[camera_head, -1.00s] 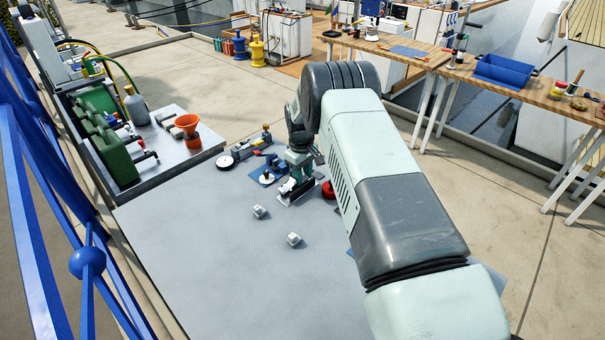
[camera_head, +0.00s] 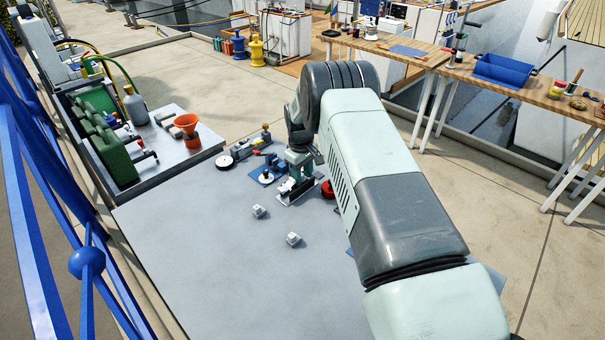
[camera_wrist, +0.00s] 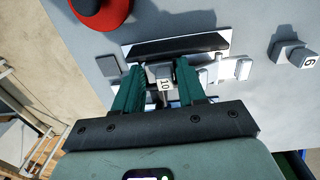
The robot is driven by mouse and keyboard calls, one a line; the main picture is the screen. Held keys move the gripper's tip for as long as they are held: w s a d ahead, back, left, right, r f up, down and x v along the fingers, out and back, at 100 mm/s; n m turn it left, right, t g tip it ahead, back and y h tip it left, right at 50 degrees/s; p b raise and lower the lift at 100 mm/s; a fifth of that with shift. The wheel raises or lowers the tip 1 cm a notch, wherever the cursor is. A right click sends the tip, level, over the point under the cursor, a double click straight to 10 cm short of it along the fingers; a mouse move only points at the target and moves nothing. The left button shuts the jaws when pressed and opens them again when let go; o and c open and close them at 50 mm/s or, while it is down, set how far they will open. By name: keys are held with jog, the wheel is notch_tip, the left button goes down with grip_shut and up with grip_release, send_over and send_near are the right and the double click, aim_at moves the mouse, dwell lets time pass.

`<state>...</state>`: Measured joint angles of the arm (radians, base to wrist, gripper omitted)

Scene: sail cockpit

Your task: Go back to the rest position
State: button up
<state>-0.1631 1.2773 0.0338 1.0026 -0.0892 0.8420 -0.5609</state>
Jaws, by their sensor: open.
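My gripper (camera_wrist: 162,92) is open in the wrist view, with its green fingers on either side of a small block marked 10 (camera_wrist: 164,84). I cannot tell whether the fingers touch the block. The block sits at a white holder with a black bar (camera_wrist: 178,46). In the head view my gripper (camera_head: 296,180) points down over this white holder (camera_head: 292,198) near the far side of the grey table (camera_head: 200,255). Its fingertips are too small there to make out.
Two small white blocks, one nearer (camera_head: 293,239) and one farther (camera_head: 259,211), stand apart on the table. A red round object (camera_head: 328,190) is right of the holder. A blue-based fitting (camera_head: 267,172) and a round dial (camera_head: 225,161) lie behind left. The table's near left is clear.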

jog(key=shift+s+a+f, duration=0.1)
jog(key=shift+s+a, duration=0.1)
jog(key=shift+a, duration=0.1)
jog(key=shift+r, duration=0.55)
jog(key=shift+o, duration=1.4)
jog(key=shift+w+r, duration=0.1)
jog(key=shift+r, duration=1.45)
jog(key=shift+d+r, duration=0.25)
jog(key=shift+r, duration=0.7)
jog(key=shift+w, duration=0.1)
